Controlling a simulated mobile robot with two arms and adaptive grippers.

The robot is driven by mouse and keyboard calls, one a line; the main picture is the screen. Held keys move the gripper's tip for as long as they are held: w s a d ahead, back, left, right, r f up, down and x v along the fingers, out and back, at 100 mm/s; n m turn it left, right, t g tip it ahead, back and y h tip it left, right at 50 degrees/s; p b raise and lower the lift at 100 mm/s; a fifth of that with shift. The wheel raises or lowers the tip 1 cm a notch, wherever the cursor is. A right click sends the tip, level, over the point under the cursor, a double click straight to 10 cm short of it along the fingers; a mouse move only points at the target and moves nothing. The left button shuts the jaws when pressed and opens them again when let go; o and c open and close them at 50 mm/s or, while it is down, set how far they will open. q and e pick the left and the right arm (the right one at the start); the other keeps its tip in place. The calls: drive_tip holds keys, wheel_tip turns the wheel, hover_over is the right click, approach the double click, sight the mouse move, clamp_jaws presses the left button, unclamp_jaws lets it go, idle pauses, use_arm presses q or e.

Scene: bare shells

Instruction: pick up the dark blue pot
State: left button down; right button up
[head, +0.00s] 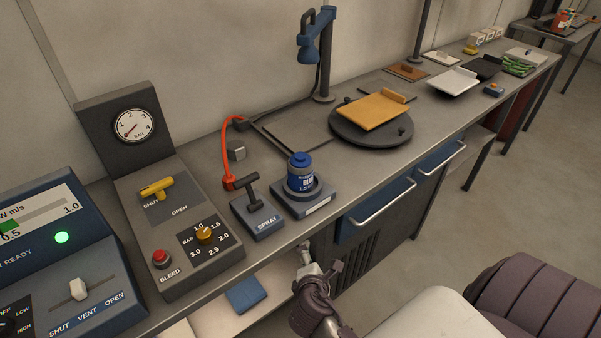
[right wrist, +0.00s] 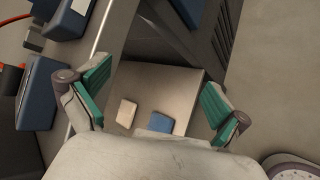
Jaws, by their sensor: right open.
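The dark blue pot (head: 300,174) has a white label and a blue lid. It stands upright on a small grey base (head: 304,200) at the front edge of the bench, right of the spray lever. My right gripper (head: 308,267) is below and in front of the bench edge, apart from the pot. In the right wrist view its green-padded fingers (right wrist: 156,95) are spread with nothing between them. The pot cannot be made out for sure in the right wrist view. My left gripper is not in view.
The spray lever (head: 254,199) and a red hose (head: 229,160) stand left of the pot. A gauge panel (head: 140,135) is farther left. A turntable (head: 372,133) with an orange board is to the right. Below the bench, a shelf holds a blue block (head: 245,294).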

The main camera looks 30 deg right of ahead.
wheel_tip(320, 180, up, 7)
drive_tip(key=w+d+n+t+h, duration=0.2)
drive_tip(key=w+n, duration=0.1)
drive_tip(key=n+t+h, duration=0.2)
drive_tip(key=n+t, duration=0.1)
drive_tip(key=n, duration=0.6)
approach(303, 177)
drive_tip(key=p+x, duration=0.1)
drive_tip(key=x, duration=0.6)
drive_tip(key=shift+p, duration=0.35)
drive_tip(key=shift+w+d, duration=0.4)
drive_tip(key=shift+w, duration=0.1)
drive_tip(key=shift+w+a+p+x, duration=0.1)
drive_tip(key=shift+p+x, duration=0.1)
drive_tip(key=shift+x, duration=0.65)
drive_tip(key=shift+w+a+p+x, duration=0.15)
drive_tip(key=shift+p+x, duration=0.1)
drive_tip(key=shift+x, duration=0.65)
drive_tip(key=shift+w+a+p+x, duration=0.1)
drive_tip(key=shift+p+x, duration=0.1)
drive_tip(key=shift+x, duration=0.65)
drive_tip(key=shift+s+f, duration=0.1)
drive_tip(key=shift+s, duration=0.05)
drive_tip(key=shift+c, duration=0.7)
drive_tip(key=c, duration=1.4)
